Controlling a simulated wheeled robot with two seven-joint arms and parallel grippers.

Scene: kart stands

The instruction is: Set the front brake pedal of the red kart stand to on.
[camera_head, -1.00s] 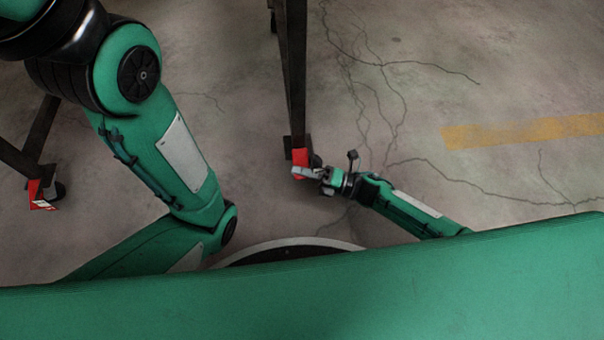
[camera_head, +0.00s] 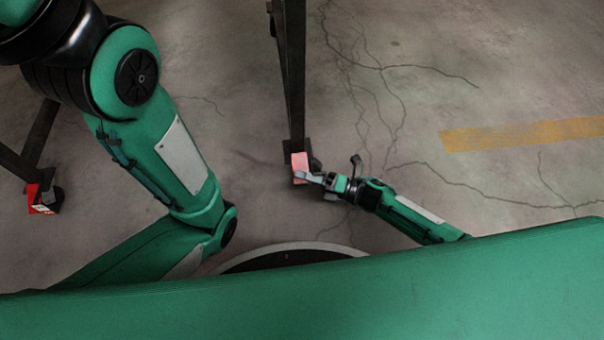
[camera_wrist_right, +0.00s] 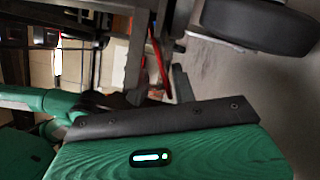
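In the head view, a red pedal (camera_head: 299,162) sits at the foot of the dark stand leg (camera_head: 294,80), beside a black caster. Its face looks pale red. My right gripper (camera_head: 317,183) is low at the pedal's lower right side, its grey fingers very close to it; contact and finger gap are too small to tell. In the right wrist view, a grey finger (camera_wrist_right: 182,84) points toward a red bar (camera_wrist_right: 160,62) on the stand's underside. My left arm fills the left of the head view; its gripper is out of view.
Another red pedal (camera_head: 40,203) with white marking sits at the foot of a second dark leg (camera_head: 38,135) at the left. A black wheel (camera_wrist_right: 262,26) is close by in the right wrist view. The cracked concrete floor to the right is clear, with a yellow stripe (camera_head: 525,134).

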